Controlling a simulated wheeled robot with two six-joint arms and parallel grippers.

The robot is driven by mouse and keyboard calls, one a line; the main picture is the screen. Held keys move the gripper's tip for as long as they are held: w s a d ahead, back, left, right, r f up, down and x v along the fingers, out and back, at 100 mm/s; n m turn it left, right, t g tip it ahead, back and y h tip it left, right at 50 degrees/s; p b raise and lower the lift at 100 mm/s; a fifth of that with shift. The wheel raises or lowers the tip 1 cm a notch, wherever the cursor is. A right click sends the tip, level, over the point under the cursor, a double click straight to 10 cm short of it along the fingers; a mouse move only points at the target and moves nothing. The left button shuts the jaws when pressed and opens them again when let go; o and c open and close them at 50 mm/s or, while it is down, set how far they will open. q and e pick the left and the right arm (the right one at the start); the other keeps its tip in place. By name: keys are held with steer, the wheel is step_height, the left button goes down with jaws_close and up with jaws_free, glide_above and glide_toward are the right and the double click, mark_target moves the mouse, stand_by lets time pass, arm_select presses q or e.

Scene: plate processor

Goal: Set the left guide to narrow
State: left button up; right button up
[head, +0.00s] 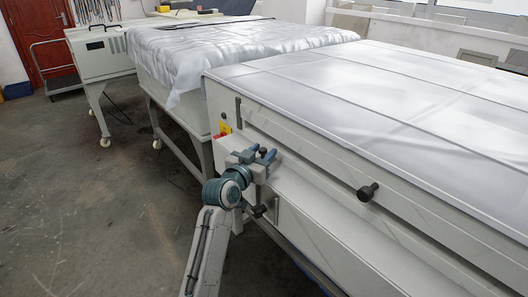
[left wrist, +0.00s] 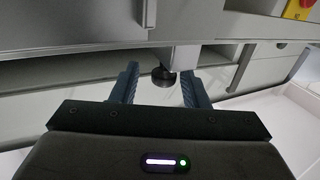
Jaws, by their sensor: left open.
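The left guide's black knob (head: 263,151) stands out from the front of the plate processor, near its left end. My left gripper (head: 260,156) is open there, with its blue fingers on either side of the knob. In the left wrist view the round dark knob (left wrist: 163,76) lies between the two fingertips, with a gap to each finger visible. A pale stem holds the knob; the rest of the left guide is largely hidden by my gripper. A second black knob (head: 367,192) sits farther right on the same front ledge. My right gripper is not in view.
The processor's grey top (head: 400,90) fills the right side. A red and yellow switch (head: 223,129) is on its front left corner. A sheet-covered table (head: 220,45) and a wheeled unit (head: 97,60) stand behind.

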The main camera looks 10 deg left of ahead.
arm_select(q)
steer(key=v, duration=1)
steer(key=shift+d, duration=0.2)
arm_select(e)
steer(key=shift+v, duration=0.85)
arm_select(q)
steer(key=shift+r, duration=0.1)
